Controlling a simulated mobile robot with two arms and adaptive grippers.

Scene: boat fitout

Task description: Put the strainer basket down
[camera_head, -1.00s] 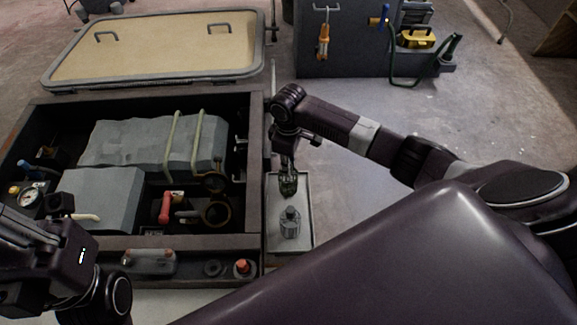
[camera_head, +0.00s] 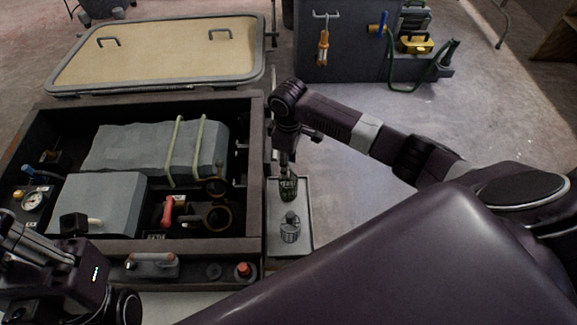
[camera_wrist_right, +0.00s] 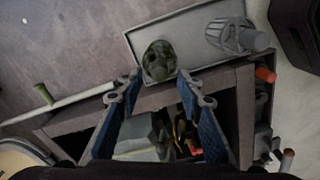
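A dark, green-stained strainer basket (camera_head: 288,189) stands on a narrow grey tray (camera_head: 305,238) beside the open hatch. In the right wrist view this basket (camera_wrist_right: 159,61) lies just beyond my fingertips, with the tray under it. My right gripper (camera_head: 287,170) is directly above it; in the right wrist view its two blue-padded fingers (camera_wrist_right: 160,88) are spread apart and hold nothing. A clean grey strainer basket (camera_head: 290,229) stands on the same tray, nearer to me; it also shows in the right wrist view (camera_wrist_right: 233,36). My left gripper (camera_head: 28,240) is at lower left, its fingertips unclear.
The open hatch box (camera_head: 255,215) left of the tray holds grey blocks, a red-handled valve (camera_head: 168,211) and a round ring fitting (camera_head: 218,217). The hatch lid (camera_head: 160,52) lies behind it. A dark cabinet (camera_head: 345,50) stands at the back. Floor right of the tray is clear.

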